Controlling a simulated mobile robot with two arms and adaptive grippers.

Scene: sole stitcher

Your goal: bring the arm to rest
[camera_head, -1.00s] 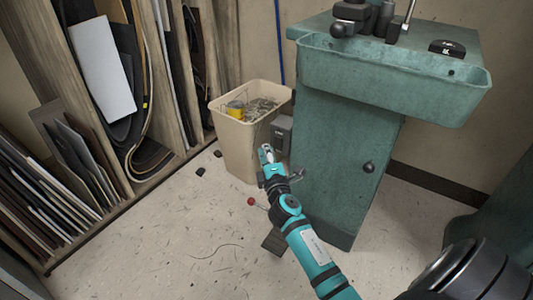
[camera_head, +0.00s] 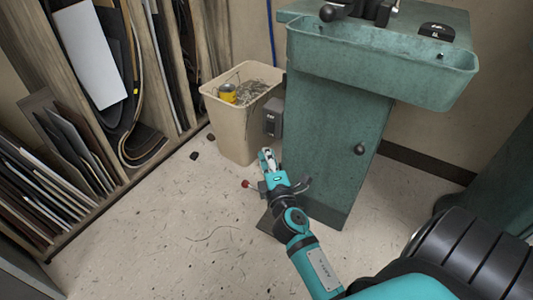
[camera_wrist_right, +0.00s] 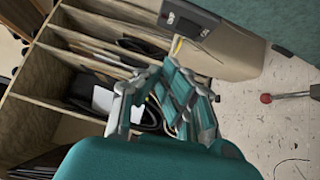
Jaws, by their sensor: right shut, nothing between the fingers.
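My right gripper (camera_head: 266,158) is shut and empty in the head view. It is held out in front of the green stitcher cabinet (camera_head: 335,140), just below a grey switch box (camera_head: 273,117) and right of the beige bin (camera_head: 232,130). In the right wrist view the gripper's teal fingers (camera_wrist_right: 165,95) show with nothing between them. The right arm reaches in from the lower right of the head view. My left gripper is not in view.
The beige bin holds scraps and a yellow can (camera_head: 227,93). A wooden rack (camera_head: 165,150) of sheets stands at the left. A red-knobbed lever (camera_head: 246,184) sticks out near the floor by the cabinet. The speckled floor (camera_head: 180,230) at the lower left is mostly clear.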

